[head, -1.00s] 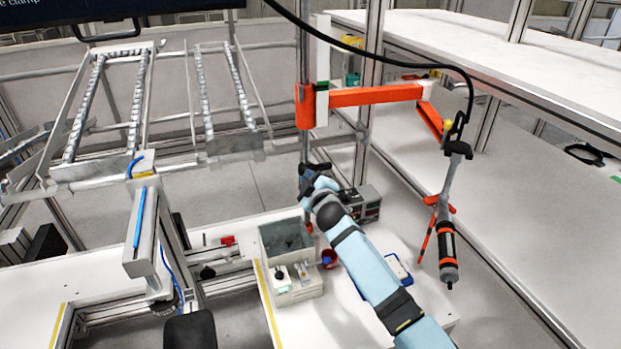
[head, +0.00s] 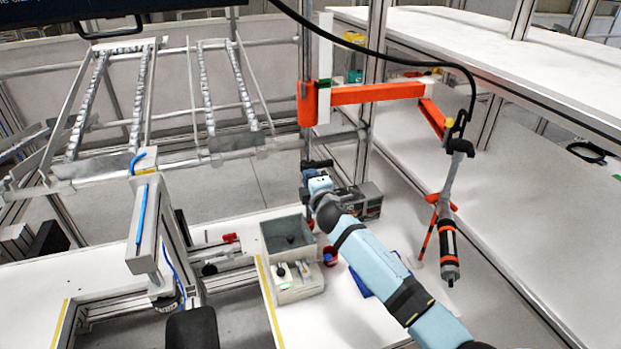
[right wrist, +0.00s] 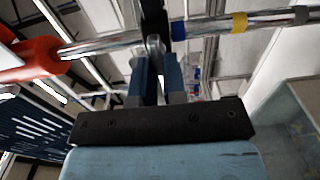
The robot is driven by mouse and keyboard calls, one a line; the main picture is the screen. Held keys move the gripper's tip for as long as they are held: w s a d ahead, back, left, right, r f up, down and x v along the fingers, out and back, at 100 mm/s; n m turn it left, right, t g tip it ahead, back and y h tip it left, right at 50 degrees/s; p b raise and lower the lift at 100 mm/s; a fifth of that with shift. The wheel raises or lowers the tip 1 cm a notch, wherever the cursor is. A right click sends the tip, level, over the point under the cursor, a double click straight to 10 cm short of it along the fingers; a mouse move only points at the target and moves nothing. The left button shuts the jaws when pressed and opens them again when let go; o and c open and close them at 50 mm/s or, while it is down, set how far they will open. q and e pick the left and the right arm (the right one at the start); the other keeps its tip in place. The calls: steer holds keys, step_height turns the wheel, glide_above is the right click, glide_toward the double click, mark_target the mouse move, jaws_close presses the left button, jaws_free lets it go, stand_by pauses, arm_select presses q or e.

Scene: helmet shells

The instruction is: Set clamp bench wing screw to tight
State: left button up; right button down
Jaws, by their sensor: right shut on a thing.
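My right gripper (head: 313,172) is at the upright metal pole (head: 306,152), below the orange swing arm. In the right wrist view its two blue fingers (right wrist: 154,72) are shut on a small grey metal piece, which looks like the wing screw (right wrist: 154,44). The screw sits against a dark clamp (right wrist: 153,14) on the shiny pole. In the head view the gripper and wrist hide the screw, so its angle cannot be told there. My left gripper is not in view.
The orange swing arm (head: 375,95) holds a hanging screwdriver tool (head: 448,245) to the right of my forearm. A white shelf (head: 480,60) is at right.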

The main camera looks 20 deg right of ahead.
stand_by(0.4)
steer(key=c, duration=1.2)
jaws_free()
steer(key=s, duration=0.9)
steer(key=s+b, duration=0.1)
steer(key=s, duration=0.3)
steer(key=shift+s+d, duration=0.25)
steer(key=shift+s, duration=0.15)
